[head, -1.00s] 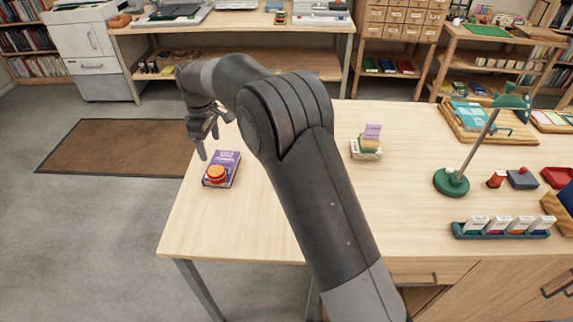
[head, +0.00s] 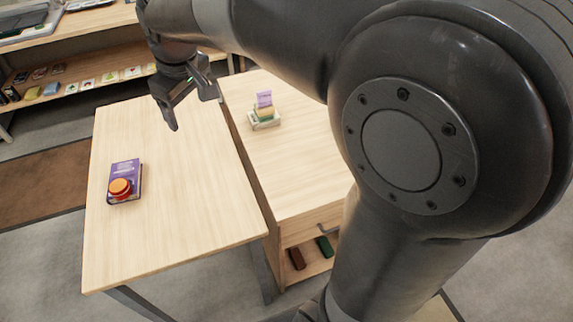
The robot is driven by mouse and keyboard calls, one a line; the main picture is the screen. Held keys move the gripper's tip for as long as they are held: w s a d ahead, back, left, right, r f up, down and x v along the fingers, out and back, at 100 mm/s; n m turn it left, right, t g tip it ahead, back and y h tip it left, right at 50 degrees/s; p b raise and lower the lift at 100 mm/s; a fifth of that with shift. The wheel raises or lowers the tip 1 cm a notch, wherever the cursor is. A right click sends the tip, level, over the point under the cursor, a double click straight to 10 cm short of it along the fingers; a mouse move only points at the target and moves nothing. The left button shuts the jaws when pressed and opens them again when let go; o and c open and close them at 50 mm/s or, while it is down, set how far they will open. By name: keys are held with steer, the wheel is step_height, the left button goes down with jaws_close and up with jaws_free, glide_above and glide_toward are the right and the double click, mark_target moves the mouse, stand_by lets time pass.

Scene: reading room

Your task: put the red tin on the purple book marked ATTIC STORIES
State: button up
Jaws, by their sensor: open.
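The purple book (head: 126,170) lies flat near the left edge of the light wooden table (head: 180,220). Its cover print is too small to read surely. The round red-orange tin (head: 120,188) rests on the lower part of its cover. My gripper (head: 192,112) is open and empty. It is above the table, up and to the right of the book, apart from the tin. Nothing hides the tin or the book.
A small tray (head: 264,122) with stacked cards stands on the adjoining desk to the right. Low shelves (head: 75,75) hold several small items at the back left. The table around the book is clear. My arm hides much of the right side.

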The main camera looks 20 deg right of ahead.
steer(key=s+d+f+m+t, duration=0.1)
steer(key=s+d+m, duration=0.3)
steer(key=s+d, duration=0.3)
steer(key=s+d+f+m+t, duration=0.1)
steer(key=s+d, duration=0.5)
steer(key=s, duration=0.7)
steer(key=f+m, duration=0.1)
steer(key=m, duration=0.1)
steer(key=shift+d+f+m+t+h, duration=0.25)
steer(key=shift+d+m+t+h, duration=0.05)
steer(key=shift+d+m+h, duration=0.1)
steer(key=shift+s, duration=0.1)
